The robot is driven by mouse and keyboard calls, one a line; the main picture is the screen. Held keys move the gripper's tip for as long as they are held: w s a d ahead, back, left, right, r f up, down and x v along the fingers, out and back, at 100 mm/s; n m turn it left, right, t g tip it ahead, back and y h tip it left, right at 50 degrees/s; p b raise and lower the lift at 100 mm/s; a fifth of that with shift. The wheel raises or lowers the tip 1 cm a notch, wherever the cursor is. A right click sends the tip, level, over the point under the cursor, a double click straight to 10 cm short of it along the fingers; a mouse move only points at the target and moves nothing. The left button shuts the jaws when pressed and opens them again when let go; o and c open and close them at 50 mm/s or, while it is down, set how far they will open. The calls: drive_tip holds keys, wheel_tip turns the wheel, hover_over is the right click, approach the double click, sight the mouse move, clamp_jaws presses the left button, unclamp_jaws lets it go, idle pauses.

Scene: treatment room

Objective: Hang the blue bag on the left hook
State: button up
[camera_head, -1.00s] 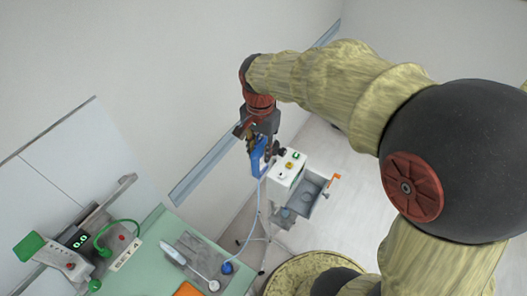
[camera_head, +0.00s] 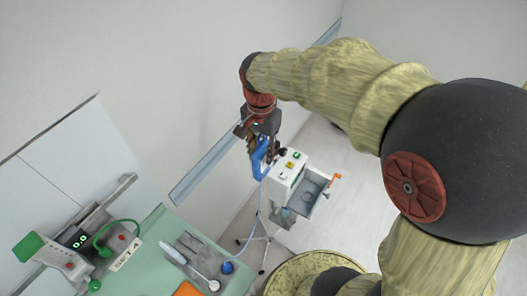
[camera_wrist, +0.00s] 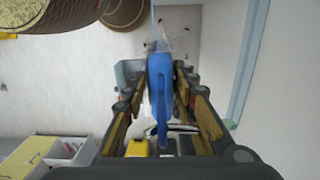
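The blue bag's solid blue part (camera_head: 259,158) is in my gripper (camera_head: 262,150), in the air beside the wall rail, just above and left of a white box. In the wrist view the blue bag (camera_wrist: 160,85) stands between the two fingers of my gripper (camera_wrist: 165,75), which close on it from both sides. A clear, pale part hangs beyond the fingertips there. I cannot make out the left hook in either view.
The white box (camera_head: 285,172) with coloured knobs stands close by, with an open grey drawer (camera_head: 309,193). A thin-legged stand (camera_head: 256,236) is below. A green table (camera_head: 155,250) holds devices at lower left. A blue-grey rail (camera_head: 215,160) runs along the wall.

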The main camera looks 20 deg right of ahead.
sight(259, 135)
drive_tip(key=shift+t, duration=0.3)
drive_tip(key=r, duration=1.1)
drive_tip(key=shift+w+a, duration=0.25)
drive_tip(key=shift+w, duration=0.15)
drive_tip(key=shift+s+d+r, duration=0.15)
drive_tip(key=shift+r, duration=0.35)
drive_tip(key=shift+s, duration=0.15)
drive_tip(key=s+f+n+t, duration=0.1)
drive_tip(key=s+n+t, duration=0.5)
drive_tip(key=s+n, duration=0.7)
wheel_tip(259, 135, down, 22)
drive_tip(key=s+m+b, duration=0.1)
drive_tip(key=m+b, duration=0.1)
drive_tip(key=b, duration=1.9)
drive_tip(key=shift+s+d+g+b, duration=0.25)
drive_tip(key=shift+d+g+b, duration=0.05)
drive_tip(key=shift+d+b, duration=0.05)
